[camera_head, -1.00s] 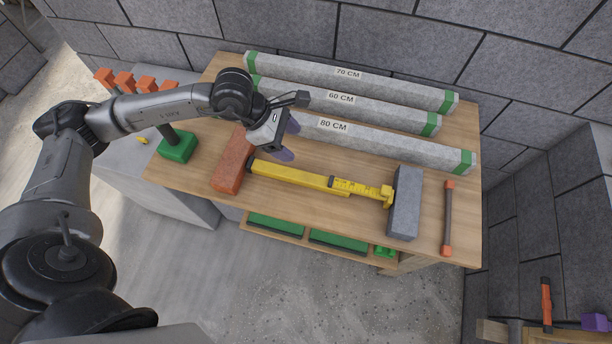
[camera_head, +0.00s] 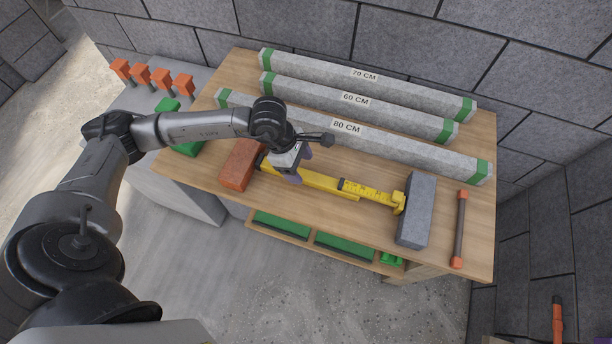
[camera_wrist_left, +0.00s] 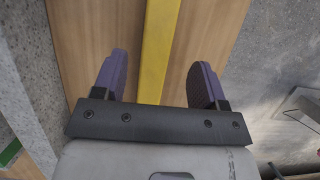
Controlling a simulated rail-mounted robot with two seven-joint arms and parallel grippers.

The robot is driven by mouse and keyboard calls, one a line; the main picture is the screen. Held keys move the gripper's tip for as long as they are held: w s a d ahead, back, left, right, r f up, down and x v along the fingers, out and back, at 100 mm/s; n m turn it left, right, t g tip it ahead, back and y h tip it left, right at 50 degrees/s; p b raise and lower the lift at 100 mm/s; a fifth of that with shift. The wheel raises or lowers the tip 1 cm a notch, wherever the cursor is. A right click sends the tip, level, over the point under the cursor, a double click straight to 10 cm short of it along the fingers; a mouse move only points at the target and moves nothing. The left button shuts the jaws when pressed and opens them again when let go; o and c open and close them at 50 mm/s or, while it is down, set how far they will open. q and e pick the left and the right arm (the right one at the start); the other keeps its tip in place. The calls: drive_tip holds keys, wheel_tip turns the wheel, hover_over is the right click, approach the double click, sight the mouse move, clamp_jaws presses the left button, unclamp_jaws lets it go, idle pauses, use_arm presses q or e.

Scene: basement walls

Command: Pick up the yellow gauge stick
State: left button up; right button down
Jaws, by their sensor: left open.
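The yellow gauge stick (camera_head: 325,183) lies on the wooden table between a red brick at its left end and a grey block at its right end. It has a graduated section toward its right. My left gripper (camera_head: 297,170) is over the left part of the stick. In the left wrist view, my left gripper (camera_wrist_left: 160,85) is open, with its two purple fingers apart on either side of the yellow gauge stick (camera_wrist_left: 158,45). Whether the fingertips reach down beside the stick is hard to tell. My right gripper is not in view.
The red brick (camera_head: 240,165) and grey block (camera_head: 416,210) flank the stick. Three labelled stone beams, the nearest marked 80 CM (camera_head: 400,152), lie behind it. An orange-ended rod (camera_head: 460,228) lies at the right. The table strip in front of the stick is clear.

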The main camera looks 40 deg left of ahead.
sight(308, 175)
use_arm(q)
drive_tip(key=shift+b+x, duration=0.8)
drive_tip(key=shift+x, duration=1.85)
drive_tip(key=shift+w, duration=0.2)
drive_tip(key=shift+r, duration=0.1)
drive_tip(key=shift+c, duration=0.4)
drive_tip(key=shift+c, duration=0.7)
clamp_jaws()
